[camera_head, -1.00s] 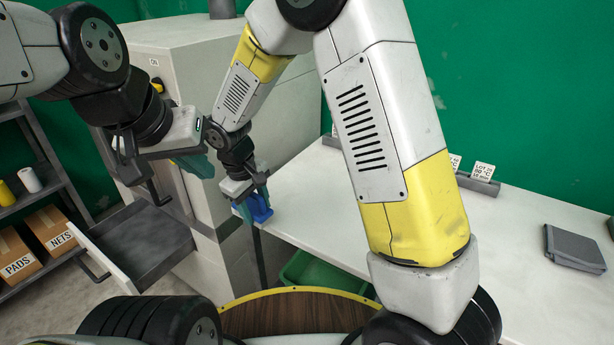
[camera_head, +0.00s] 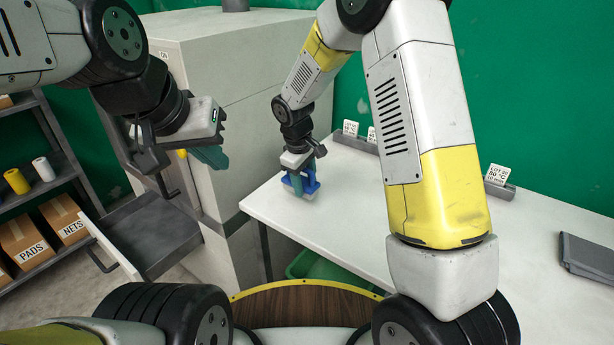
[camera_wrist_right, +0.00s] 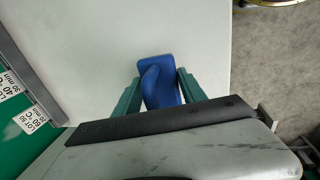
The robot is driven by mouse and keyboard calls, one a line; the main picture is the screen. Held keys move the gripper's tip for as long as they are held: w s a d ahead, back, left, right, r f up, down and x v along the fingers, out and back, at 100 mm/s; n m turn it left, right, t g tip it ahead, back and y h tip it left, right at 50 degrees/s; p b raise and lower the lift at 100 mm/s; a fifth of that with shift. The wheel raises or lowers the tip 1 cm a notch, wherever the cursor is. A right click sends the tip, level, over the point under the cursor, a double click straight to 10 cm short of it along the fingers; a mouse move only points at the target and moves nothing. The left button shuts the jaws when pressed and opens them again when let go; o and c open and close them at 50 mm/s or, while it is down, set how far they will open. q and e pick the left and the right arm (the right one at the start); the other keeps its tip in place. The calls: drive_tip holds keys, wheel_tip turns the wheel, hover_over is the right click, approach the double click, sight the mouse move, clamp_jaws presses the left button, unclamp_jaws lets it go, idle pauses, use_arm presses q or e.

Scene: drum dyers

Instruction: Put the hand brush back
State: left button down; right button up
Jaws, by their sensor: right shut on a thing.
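The hand brush shows as a blue piece (camera_head: 303,187) above the near-left end of the white table. In the right wrist view its blue part (camera_wrist_right: 160,86) sits between the teal fingers. My right gripper (camera_head: 301,178) is shut on it and points down; whether the brush touches the table I cannot tell. My left gripper (camera_head: 212,157) is at the left, in front of the grey cabinet and above the open drawer, with teal fingers; its opening is not clear from this angle.
The grey cabinet (camera_head: 255,85) has an open dark drawer (camera_head: 150,235). The white table (camera_head: 350,215) is mostly clear, with label cards (camera_head: 497,174) in a rail at its back and a folded grey item (camera_head: 588,254) at right. A green bin (camera_head: 318,266) stands below the table.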

drive_tip(key=shift+w+d+f, duration=0.1)
drive_tip(key=shift+w+d, duration=0.3)
drive_tip(key=shift+d, duration=0.15)
drive_tip(key=shift+a+f, duration=0.15)
drive_tip(key=shift+f, duration=1.55)
drive_tip(key=shift+f, duration=0.2)
drive_tip(key=o, duration=1.3)
